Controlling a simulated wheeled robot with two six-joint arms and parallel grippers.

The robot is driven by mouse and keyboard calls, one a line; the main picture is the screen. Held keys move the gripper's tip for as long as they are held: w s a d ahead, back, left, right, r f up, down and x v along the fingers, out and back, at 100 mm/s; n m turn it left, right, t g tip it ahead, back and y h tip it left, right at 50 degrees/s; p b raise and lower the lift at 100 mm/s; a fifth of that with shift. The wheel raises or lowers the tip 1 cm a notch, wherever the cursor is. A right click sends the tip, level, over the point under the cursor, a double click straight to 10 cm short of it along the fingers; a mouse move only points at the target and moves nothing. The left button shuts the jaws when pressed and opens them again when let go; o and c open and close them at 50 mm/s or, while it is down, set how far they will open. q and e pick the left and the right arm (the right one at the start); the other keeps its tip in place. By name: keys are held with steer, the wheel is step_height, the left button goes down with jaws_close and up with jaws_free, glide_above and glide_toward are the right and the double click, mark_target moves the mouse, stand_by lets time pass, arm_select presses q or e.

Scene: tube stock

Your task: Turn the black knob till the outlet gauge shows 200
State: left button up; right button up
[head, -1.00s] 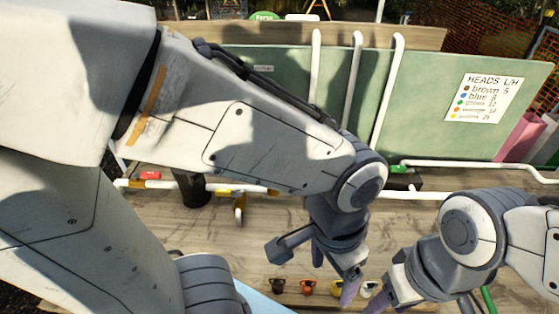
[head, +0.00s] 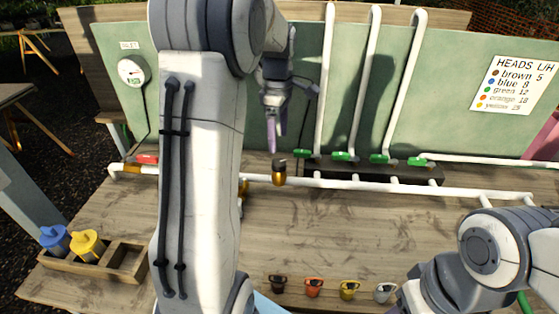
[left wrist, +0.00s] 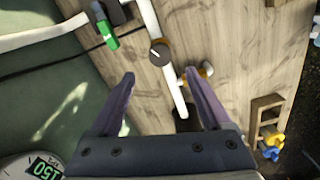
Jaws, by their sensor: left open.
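The black knob (head: 279,163) tops a brass valve on the white pipe at the back of the bench. In the left wrist view the knob (left wrist: 159,52) has a pale mark on top. My left gripper (head: 277,138) hangs just above the knob, apart from it. Its purple fingers (left wrist: 160,76) are open with nothing between them. A round white gauge (head: 132,72) hangs on the green board at left; its label is too small to read surely. My right gripper (head: 404,298) is partly cut off at bottom right.
Green-handled valves (head: 341,156) line the pipe right of the knob. A red-handled valve (head: 147,159) sits at left. A wooden tray (head: 125,262) holds a blue and a yellow piece. Several small coloured heads (head: 313,287) line the front. The middle bench is bare.

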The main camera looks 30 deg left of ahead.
mark_target(279, 162)
arm_select(q)
step_height(279, 162, down, 8)
steer(key=shift+d+f, duration=0.1)
stand_by(0.4)
jaws_close()
